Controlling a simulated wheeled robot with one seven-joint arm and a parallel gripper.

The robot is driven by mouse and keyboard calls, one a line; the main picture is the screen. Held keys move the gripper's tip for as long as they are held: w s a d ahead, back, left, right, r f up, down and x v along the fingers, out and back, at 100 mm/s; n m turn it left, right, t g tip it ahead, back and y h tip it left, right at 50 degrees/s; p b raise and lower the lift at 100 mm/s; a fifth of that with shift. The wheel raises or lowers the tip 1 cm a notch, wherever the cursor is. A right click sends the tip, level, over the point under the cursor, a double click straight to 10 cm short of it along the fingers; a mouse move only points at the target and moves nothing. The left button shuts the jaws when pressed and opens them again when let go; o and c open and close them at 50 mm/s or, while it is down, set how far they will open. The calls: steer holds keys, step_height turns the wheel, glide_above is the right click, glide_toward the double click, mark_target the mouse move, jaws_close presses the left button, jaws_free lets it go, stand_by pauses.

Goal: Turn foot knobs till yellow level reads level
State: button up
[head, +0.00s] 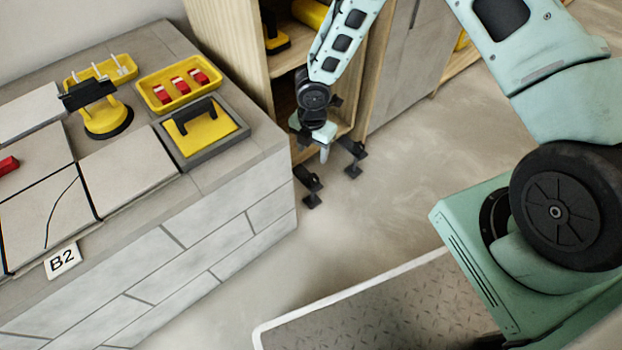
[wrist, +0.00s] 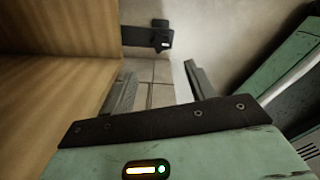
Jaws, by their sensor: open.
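My gripper (head: 321,152) hangs low beside the open wooden cabinet, pointing down. In the wrist view its two grey fingers (wrist: 160,88) are spread apart with nothing between them. I cannot tell whether these are the foot knobs. A dark fitting (wrist: 150,38) also shows beyond the fingers in the wrist view, apart from them. I cannot make out a yellow level or its reading in either view.
A block counter (head: 225,230) at left carries tiles (head: 125,170), a yellow suction tool (head: 105,117), a yellow tray (head: 215,82) with red pieces, and a yellow float (head: 200,135). The cabinet's wooden panel (wrist: 50,70) is close at left. Floor (head: 400,170) right of the gripper is clear.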

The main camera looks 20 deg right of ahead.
mark_target(313, 178)
step_height(313, 178, down, 12)
steer(key=b, duration=0.5)
steer(key=shift+f+b, duration=0.2)
steer(key=shift+b, duration=0.1)
steer(key=c, duration=1)
